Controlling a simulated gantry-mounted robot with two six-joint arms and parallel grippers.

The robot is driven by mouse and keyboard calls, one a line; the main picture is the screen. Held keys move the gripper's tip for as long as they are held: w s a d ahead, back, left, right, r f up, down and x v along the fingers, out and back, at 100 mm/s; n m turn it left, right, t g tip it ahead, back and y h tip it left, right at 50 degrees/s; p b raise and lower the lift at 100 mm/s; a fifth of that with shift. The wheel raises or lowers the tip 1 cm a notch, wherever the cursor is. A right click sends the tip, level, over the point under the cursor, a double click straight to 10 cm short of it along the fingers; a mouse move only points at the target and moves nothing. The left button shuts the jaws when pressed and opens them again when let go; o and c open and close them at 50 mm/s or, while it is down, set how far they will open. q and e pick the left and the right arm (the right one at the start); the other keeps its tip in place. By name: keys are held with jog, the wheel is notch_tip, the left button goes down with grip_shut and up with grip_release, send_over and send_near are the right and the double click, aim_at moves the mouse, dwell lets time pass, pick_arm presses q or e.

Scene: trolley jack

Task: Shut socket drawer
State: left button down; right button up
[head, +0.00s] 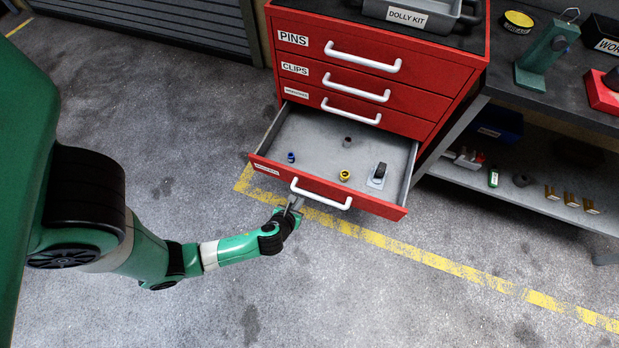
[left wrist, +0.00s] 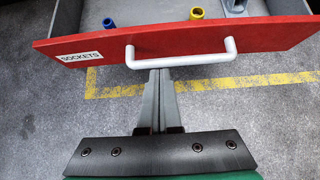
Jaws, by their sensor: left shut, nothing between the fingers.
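The socket drawer (head: 370,198) is the lowest drawer of the red cabinet and stands pulled out. Its red front has a white handle (head: 321,195), and in the left wrist view the label (left wrist: 80,56) reads SOCKETS. Inside lie a blue socket (head: 291,157), a yellow socket (head: 345,175), a dark brown piece (head: 348,141) and a black caster on a plate (head: 379,175). My left gripper (head: 294,201) is shut and empty, in front of the drawer front near the handle's left end. In the left wrist view its fingertips (left wrist: 160,72) appear just below the handle; contact is unclear. My right gripper is not in view.
The drawers above, labelled PINS (head: 293,38) and CLIPS (head: 295,69), are closed. A grey dolly kit tray (head: 440,19) sits on the cabinet. A workbench (head: 500,83) with a lower shelf stands at the right. The floor in front is clear.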

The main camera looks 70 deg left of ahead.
aim_at(313, 181)
pick_arm(q)
jog(key=b+x, duration=0.4)
jog(key=x, duration=0.4)
jog(key=shift+f, duration=0.2)
jog(key=shift+w+a+r+b, duration=0.25)
jog(key=shift+w+a+b, duration=0.3)
jog(key=shift+w+a, duration=0.4)
jog(key=shift+w+a+r, duration=0.1)
jog(key=shift+w+a, duration=0.15)
jog(key=shift+a, duration=0.3)
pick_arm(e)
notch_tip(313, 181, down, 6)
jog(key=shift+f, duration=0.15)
pick_arm(q)
jog(key=shift+a, duration=0.1)
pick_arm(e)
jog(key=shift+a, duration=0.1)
